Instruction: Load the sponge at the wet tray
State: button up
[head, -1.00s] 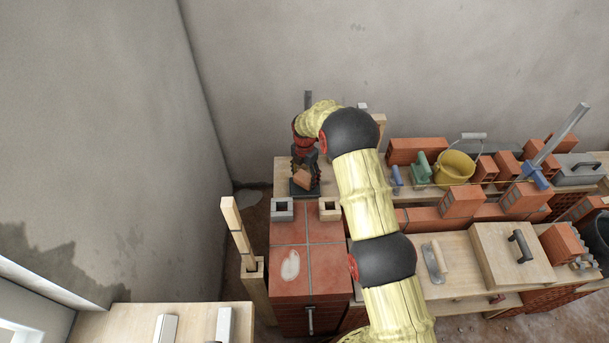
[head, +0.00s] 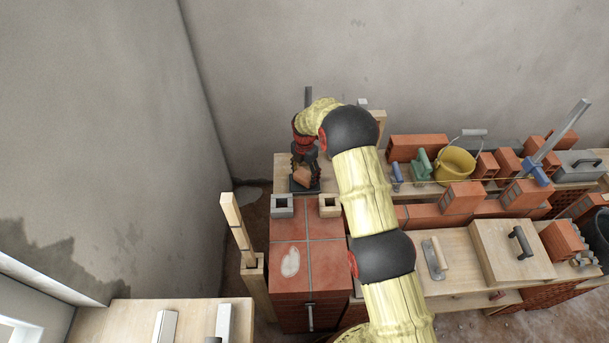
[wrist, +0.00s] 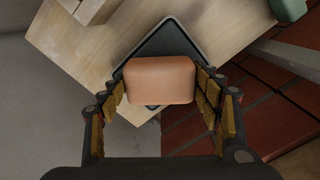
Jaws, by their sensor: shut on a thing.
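My gripper (head: 304,166) is shut on a peach-orange sponge (wrist: 160,80), pointing down at the back left of the bench. The sponge also shows in the head view (head: 302,177), between the fingers. The dark, shallow wet tray (wrist: 172,40) lies directly below the sponge and is partly hidden by it. The tray's dark edge also shows in the head view (head: 312,189). I cannot tell whether the sponge touches the tray.
A grey hollow block (head: 282,206) and a pale hollow block (head: 329,206) stand just in front of the tray. The red tiled surface (head: 318,255) with a pale patch lies nearer. A yellow bucket (head: 455,167), bricks and tools stand to the right. A wall closes the left.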

aim_at(304, 174)
jog(key=shift+f, duration=0.45)
dwell(1.2)
jog(key=shift+r+p, duration=1.45)
jog(key=shift+r, duration=2.05)
